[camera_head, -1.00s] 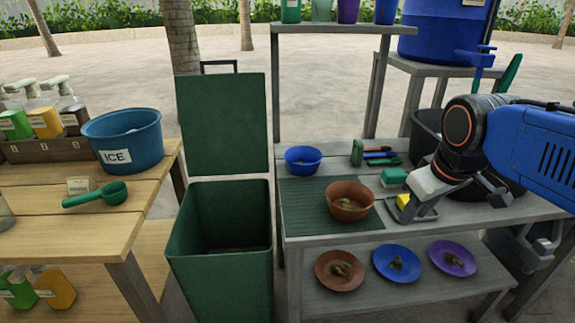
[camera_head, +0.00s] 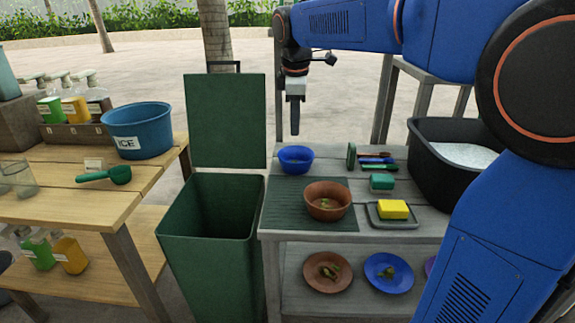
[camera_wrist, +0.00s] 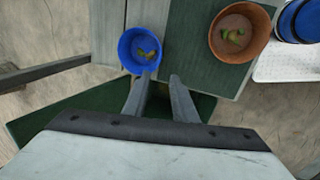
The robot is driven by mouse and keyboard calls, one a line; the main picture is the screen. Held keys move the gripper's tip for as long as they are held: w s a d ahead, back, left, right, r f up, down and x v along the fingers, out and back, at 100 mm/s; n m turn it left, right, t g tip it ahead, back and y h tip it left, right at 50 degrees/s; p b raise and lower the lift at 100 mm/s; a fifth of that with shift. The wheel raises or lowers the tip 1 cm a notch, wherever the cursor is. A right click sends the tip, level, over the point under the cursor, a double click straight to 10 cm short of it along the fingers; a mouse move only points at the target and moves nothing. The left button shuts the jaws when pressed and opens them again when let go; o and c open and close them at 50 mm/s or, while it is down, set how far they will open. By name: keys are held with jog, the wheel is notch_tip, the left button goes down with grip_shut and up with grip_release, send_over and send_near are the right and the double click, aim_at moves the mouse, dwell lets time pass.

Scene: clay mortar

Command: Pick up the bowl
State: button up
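Two bowls stand on the grey table. A small blue bowl (camera_head: 296,168) is at the back left and shows in the wrist view (camera_wrist: 126,62) just beyond the fingertips, with green scraps inside. A terracotta bowl (camera_head: 327,215) stands on the dark green mat (camera_head: 282,212); it also shows at the upper right of the wrist view (camera_wrist: 217,48). My gripper (camera_head: 295,132) hangs pointing down above the blue bowl's area, apart from both bowls. In the wrist view its fingers (camera_wrist: 160,80) are spread with nothing between them.
A tall green bin (camera_head: 212,245) with its lid up stands left of the table. A yellow sponge (camera_head: 393,209), a green block (camera_head: 381,181), brushes (camera_head: 378,160) and a black tub (camera_head: 425,170) are to the right. Plates with scraps (camera_head: 389,272) lie on the lower shelf.

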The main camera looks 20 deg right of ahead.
aim_at(294, 165)
jog(key=x, duration=1.7)
jog(key=shift+w+f, duration=0.15)
grip_shut()
